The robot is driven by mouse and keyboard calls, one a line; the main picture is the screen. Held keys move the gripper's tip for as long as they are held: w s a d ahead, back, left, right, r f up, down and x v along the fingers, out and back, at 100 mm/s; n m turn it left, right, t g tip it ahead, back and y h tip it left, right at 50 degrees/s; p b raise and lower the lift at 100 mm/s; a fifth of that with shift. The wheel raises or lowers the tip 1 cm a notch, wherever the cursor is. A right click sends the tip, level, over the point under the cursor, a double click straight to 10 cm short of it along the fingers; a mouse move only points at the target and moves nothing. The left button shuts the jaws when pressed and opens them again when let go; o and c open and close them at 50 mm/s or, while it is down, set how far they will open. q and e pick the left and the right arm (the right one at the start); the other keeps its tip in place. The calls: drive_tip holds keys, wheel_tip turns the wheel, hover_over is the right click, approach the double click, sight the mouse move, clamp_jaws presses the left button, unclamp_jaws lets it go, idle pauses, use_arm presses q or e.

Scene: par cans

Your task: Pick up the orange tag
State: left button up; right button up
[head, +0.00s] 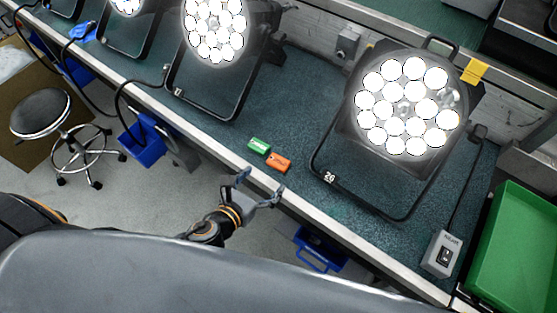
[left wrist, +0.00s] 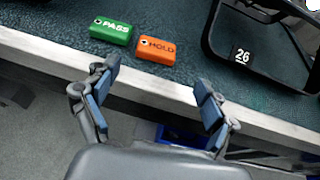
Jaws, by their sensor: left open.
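The orange tag (head: 278,162), a small block marked HOLD, lies flat on the dark green bench top near its front edge. It also shows in the left wrist view (left wrist: 156,50), beyond and between my fingertips. A green tag (head: 259,146) marked PASS lies just to its left, a small gap apart; it too shows in the left wrist view (left wrist: 110,31). My left gripper (head: 259,186) is open and empty, in front of the bench edge and short of the orange tag. Its two fingers (left wrist: 158,82) are spread wide in the left wrist view. My right gripper is not in view.
A lit par can (head: 408,105) on a black stand labelled 26 stands right of the tags. Another lit par can (head: 215,28) stands behind them to the left. A green tray (head: 520,245) and a grey switch box (head: 442,253) are at the far right. A stool (head: 42,113) stands on the floor.

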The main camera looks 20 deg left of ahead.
sight(274, 167)
use_arm(q)
drive_tip(key=x, duration=0.6)
drive_tip(key=shift+a+f, duration=0.1)
drive_tip(key=shift+a, duration=0.2)
drive_tip(key=shift+s, duration=0.1)
drive_tip(key=c, duration=1)
